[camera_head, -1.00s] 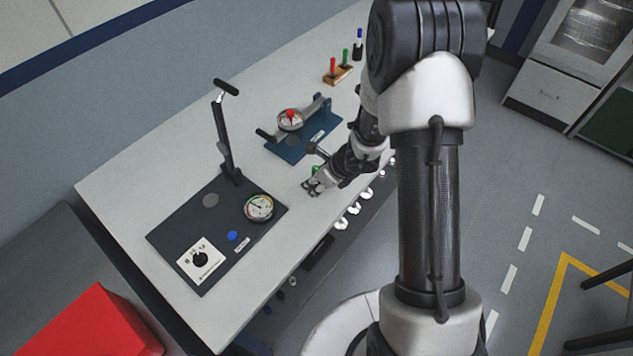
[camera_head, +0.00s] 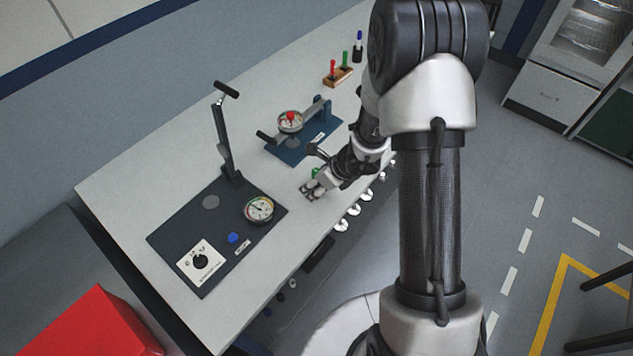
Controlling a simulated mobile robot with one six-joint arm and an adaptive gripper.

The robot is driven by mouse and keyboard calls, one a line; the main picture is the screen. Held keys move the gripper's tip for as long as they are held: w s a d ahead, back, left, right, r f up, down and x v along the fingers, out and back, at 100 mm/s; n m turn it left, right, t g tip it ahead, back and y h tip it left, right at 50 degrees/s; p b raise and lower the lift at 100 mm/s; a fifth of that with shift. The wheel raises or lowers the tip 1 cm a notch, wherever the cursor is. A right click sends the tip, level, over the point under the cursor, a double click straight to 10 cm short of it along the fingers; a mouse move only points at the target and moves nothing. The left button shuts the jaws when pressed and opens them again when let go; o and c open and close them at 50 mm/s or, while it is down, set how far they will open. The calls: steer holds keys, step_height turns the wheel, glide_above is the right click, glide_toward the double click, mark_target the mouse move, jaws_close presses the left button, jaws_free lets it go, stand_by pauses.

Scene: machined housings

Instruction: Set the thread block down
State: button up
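A small dark block with pale spots (camera_head: 308,191), which looks like the thread block, is at the front edge of the white worktable (camera_head: 130,190), left of the table's middle. My gripper (camera_head: 318,186) is right at it, reaching in from the right. The fingers partly cover the block, and I cannot tell whether they touch it or whether they are open or shut. A small green part (camera_head: 315,172) shows just behind the fingers.
A dark test plate with a lever press, dial and blue button (camera_head: 233,238) lies to the left. A blue fixture with a dial (camera_head: 305,145) stands behind my gripper. A wooden stand (camera_head: 338,76) holds red and green gauges. White round parts (camera_head: 341,225) show below the table edge.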

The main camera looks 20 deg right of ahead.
steer(key=p+v, duration=0.4)
steer(key=v, duration=0.7)
steer(key=s+a+r+n+y, duration=0.1)
steer(key=s+a+r+n, duration=0.25)
steer(key=r+n, duration=0.4)
steer(key=s+a+r+n, duration=0.3)
steer(key=a+r+n, duration=0.25)
steer(key=r, duration=0.35)
steer(key=s+d+r+n+h, duration=0.2)
steer(key=s+r+n, duration=0.2)
steer(key=s+n, duration=0.4)
steer(key=s+d+r+n+h, duration=0.2)
steer(key=s+d+r+n, duration=0.1)
steer(key=s+r+n, duration=0.2)
steer(key=s+n, duration=0.2)
steer(key=s, duration=0.1)
steer(key=shift+s+d+n+h, duration=0.2)
steer(key=shift+n+h, duration=0.1)
steer(key=shift+n, duration=0.1)
steer(key=shift+w, duration=0.1)
step_height(320, 180, down, 2)
steer(key=shift+f+b, duration=0.1)
steer(key=shift+b, duration=0.9)
